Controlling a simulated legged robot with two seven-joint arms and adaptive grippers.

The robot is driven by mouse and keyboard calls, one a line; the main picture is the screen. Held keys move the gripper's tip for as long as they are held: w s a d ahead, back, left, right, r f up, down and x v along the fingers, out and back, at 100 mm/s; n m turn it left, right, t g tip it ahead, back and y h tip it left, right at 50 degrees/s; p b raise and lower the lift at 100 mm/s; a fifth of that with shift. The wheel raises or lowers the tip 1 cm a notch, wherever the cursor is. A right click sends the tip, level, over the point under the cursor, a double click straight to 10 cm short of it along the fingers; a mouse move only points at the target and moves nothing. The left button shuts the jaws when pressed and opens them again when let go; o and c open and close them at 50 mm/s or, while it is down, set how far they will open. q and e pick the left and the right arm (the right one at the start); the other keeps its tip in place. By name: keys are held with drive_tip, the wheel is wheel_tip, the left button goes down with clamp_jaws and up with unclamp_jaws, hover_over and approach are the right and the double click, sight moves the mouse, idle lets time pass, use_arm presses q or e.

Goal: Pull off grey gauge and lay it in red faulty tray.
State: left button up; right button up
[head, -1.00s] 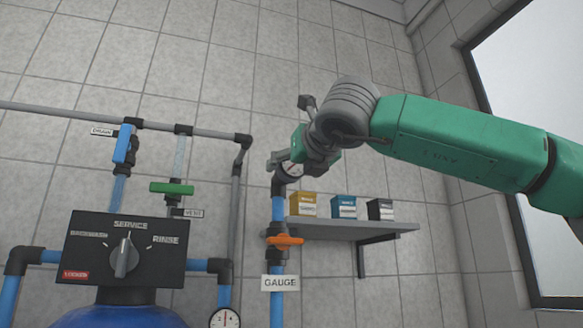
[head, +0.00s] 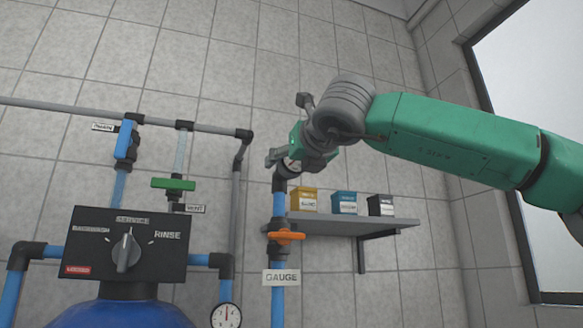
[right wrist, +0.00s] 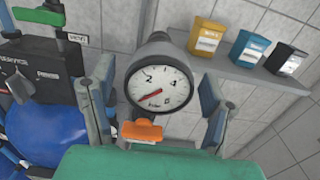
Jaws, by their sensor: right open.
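The grey gauge (right wrist: 158,85) has a white round dial with a red needle and sits between the two fingers of my right gripper (right wrist: 156,105) in the right wrist view. The fingers stand apart on either side of it, with gaps visible. In the head view, the gauge (head: 292,166) is at the top of the blue pipe, mostly hidden by my right gripper (head: 290,140). The red faulty tray is not in view. My left gripper is not in view.
An orange valve handle (head: 286,237) and a GAUGE label (head: 281,278) are on the pipe below. A wall shelf (head: 350,225) with yellow, blue and black boxes is to the right. The control panel (head: 125,245) and a second gauge (head: 226,316) are to the left.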

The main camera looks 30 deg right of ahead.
idle(0.6)
drive_tip(key=c, duration=1.6)
drive_tip(key=shift+s+a, duration=0.1)
drive_tip(key=shift+b+v, duration=1.35)
drive_tip(key=shift+v, duration=1.5)
